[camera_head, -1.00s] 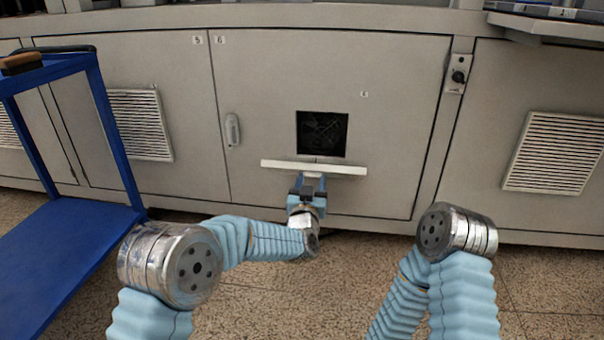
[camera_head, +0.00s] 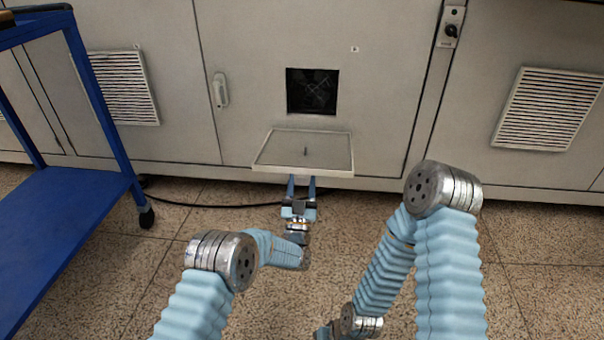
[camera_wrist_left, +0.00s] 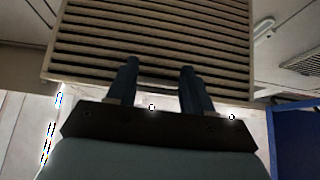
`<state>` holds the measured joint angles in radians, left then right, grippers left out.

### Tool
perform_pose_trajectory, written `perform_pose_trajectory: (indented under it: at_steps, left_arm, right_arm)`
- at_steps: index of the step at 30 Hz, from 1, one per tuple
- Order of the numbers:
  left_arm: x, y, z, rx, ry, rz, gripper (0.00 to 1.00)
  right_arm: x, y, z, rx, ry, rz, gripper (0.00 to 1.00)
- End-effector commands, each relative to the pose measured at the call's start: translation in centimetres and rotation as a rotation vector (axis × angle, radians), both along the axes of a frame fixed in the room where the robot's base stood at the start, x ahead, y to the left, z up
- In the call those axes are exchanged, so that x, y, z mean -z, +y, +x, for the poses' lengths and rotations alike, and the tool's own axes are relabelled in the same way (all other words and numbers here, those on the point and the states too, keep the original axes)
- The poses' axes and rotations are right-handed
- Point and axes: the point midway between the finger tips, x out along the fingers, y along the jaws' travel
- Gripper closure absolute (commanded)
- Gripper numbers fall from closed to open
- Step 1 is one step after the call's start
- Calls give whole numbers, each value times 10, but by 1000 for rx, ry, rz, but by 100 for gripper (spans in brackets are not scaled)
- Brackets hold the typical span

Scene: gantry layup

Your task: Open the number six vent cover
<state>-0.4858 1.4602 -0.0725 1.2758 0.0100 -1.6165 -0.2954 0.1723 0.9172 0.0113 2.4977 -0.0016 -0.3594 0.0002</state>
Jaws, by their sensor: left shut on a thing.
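The vent cover (camera_head: 285,149) is a pale rectangular panel, swung down and tilted outward from the cabinet door, just below a square dark opening (camera_head: 312,91) with a fan-like shape inside. My left gripper (camera_head: 301,182) is at the cover's lower front edge, shut on it. In the left wrist view the slatted face of the cover (camera_wrist_left: 160,45) fills the upper middle, with the gripper's two fingers (camera_wrist_left: 160,75) at its edge. My right arm is in the head view, but its gripper is not clearly seen.
A blue cart (camera_head: 60,215) stands at the left. Other louvred vents are at the left (camera_head: 122,88) and right (camera_head: 550,108). A door handle (camera_head: 220,90) is left of the opening. A black cable lies on the floor below the cabinet.

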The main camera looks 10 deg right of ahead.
Motion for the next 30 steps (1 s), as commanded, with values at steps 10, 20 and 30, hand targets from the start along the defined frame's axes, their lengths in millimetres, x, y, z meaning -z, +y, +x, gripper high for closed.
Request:
perform_pose_trajectory:
  at_steps: [10, 20, 30]
  left_arm:
    - [19, 1, 3, -4, -66, -21, 100]
    - [20, 1, 4, -3, -79, -27, 100]
    - [20, 1, 4, -3, -81, -27, 31]
  right_arm:
    - [0, 0, 0, 0, 0, 0, 57]
    - [0, 0, 0, 0, 0, 0, 57]
    - [0, 0, 0, 0, 0, 0, 57]
